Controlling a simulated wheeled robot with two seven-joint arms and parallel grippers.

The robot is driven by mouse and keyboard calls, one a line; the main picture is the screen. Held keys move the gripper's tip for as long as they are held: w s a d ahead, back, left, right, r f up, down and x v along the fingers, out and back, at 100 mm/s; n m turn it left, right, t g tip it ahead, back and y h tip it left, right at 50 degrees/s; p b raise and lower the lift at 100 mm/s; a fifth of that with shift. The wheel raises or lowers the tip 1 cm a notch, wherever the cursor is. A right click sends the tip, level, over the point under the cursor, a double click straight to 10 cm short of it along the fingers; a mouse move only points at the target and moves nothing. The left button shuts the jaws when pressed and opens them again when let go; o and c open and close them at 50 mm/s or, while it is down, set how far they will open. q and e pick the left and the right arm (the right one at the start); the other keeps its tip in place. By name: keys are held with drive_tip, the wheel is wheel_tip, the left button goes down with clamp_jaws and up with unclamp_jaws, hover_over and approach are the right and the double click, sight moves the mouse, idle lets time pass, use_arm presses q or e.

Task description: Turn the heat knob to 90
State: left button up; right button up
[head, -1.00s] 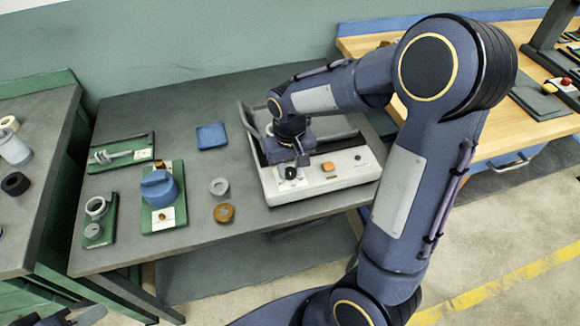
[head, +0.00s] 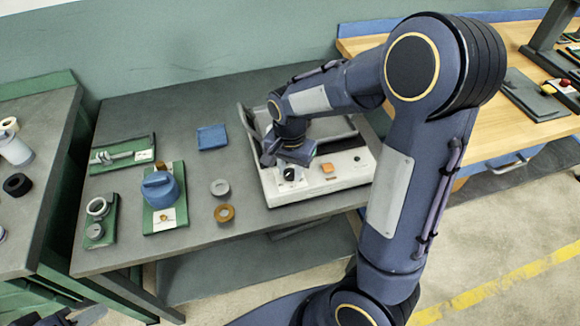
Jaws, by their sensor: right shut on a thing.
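The heat knob (head: 290,174) is a small black knob on a white label, at the front left of the white device (head: 335,182) on the grey table. My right gripper (head: 289,168) reaches down over the device and is shut on the knob. Its fingers partly hide the knob, and its dial marks are too small to read. An orange button (head: 327,168) and a small black knob (head: 357,158) sit to the right on the same panel. Part of my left gripper (head: 75,318) shows at the bottom left edge; its fingers are not clear.
Left of the device lie a blue pad (head: 212,137), a grey ring (head: 220,187) and a brown ring (head: 224,213). A blue pot-like part (head: 160,190) stands on a green tray (head: 181,224). A wooden bench (head: 440,112) stands at the right.

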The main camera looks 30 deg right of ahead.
sight(290, 173)
drive_tip(key=shift+w+r+m, duration=0.1)
drive_tip(key=shift+m, duration=0.4)
drive_tip(key=o, duration=1)
wheel_tip(290, 173, up, 8)
drive_tip(key=shift+f+p, duration=0.15)
drive_tip(key=shift+p, duration=0.15)
